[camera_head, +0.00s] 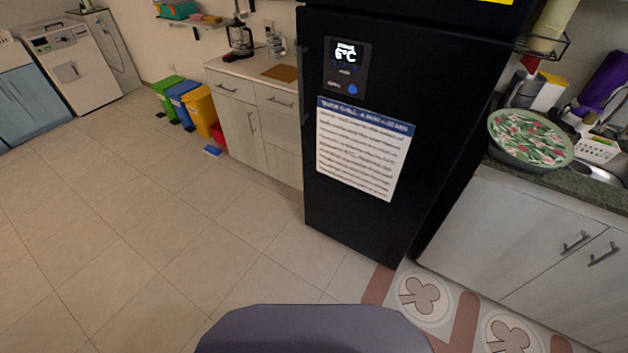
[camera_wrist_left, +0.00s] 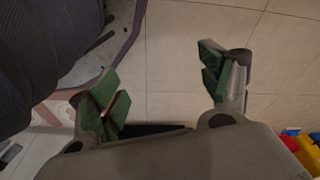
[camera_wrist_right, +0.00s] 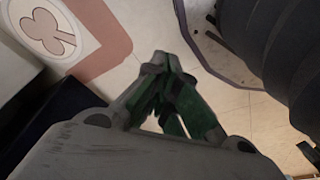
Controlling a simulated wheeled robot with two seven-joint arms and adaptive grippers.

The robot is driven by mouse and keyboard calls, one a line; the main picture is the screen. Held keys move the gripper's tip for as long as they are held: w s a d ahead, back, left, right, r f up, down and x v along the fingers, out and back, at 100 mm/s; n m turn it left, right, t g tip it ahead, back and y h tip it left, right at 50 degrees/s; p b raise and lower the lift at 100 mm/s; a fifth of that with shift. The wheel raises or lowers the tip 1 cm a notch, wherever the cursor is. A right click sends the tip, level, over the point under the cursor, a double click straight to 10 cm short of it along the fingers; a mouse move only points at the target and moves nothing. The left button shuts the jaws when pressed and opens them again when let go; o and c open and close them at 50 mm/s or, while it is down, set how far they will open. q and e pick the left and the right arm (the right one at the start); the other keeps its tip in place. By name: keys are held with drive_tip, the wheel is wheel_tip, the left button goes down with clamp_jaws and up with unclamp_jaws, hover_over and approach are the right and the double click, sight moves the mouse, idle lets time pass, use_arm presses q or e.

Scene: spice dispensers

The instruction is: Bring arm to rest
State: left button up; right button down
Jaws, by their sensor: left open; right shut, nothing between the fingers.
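My left gripper (camera_wrist_left: 165,85) shows in the left wrist view with its green-padded fingers spread wide apart. Nothing is between them, and tiled floor lies behind. My right gripper (camera_wrist_right: 172,112) shows in the right wrist view with its green-padded fingers together and nothing held. Neither gripper shows in the head view. A dark part of my own body shows beside each gripper in the wrist views.
A black fridge (camera_head: 418,95) with a paper notice (camera_head: 362,150) stands ahead. A counter with cabinets (camera_head: 545,235) is at right. Coloured bins (camera_head: 200,108) stand by a cabinet (camera_head: 277,125) at back. A patterned mat (camera_head: 423,299) lies at lower right. Tiled floor (camera_head: 130,220) at left is clear.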

use_arm(q)
drive_tip(key=s+a+r+p, duration=0.1)
drive_tip(key=s+a+p, duration=0.2)
drive_tip(key=s+p, duration=0.4)
drive_tip(key=s+a+r+g+p, duration=0.1)
drive_tip(key=s+a+p, duration=0.2)
drive_tip(key=s+p, duration=0.5)
drive_tip(key=s, duration=0.2)
drive_tip(key=shift+s+y+p, duration=0.3)
use_arm(e)
drive_tip(key=s+d+r, duration=0.1)
drive_tip(key=s+d, duration=0.2)
drive_tip(key=s, duration=0.5)
drive_tip(key=s+d+r+g, duration=0.1)
drive_tip(key=s+d, duration=0.2)
drive_tip(key=s, duration=0.6)
drive_tip(key=shift+s+h, duration=0.3)
use_arm(q)
drive_tip(key=shift+d+f+b, duration=0.1)
drive_tip(key=shift+f+b, duration=2.2)
drive_tip(key=shift+b, duration=0.1)
use_arm(e)
drive_tip(key=shift+a+f, duration=0.1)
drive_tip(key=shift+f, duration=2.2)
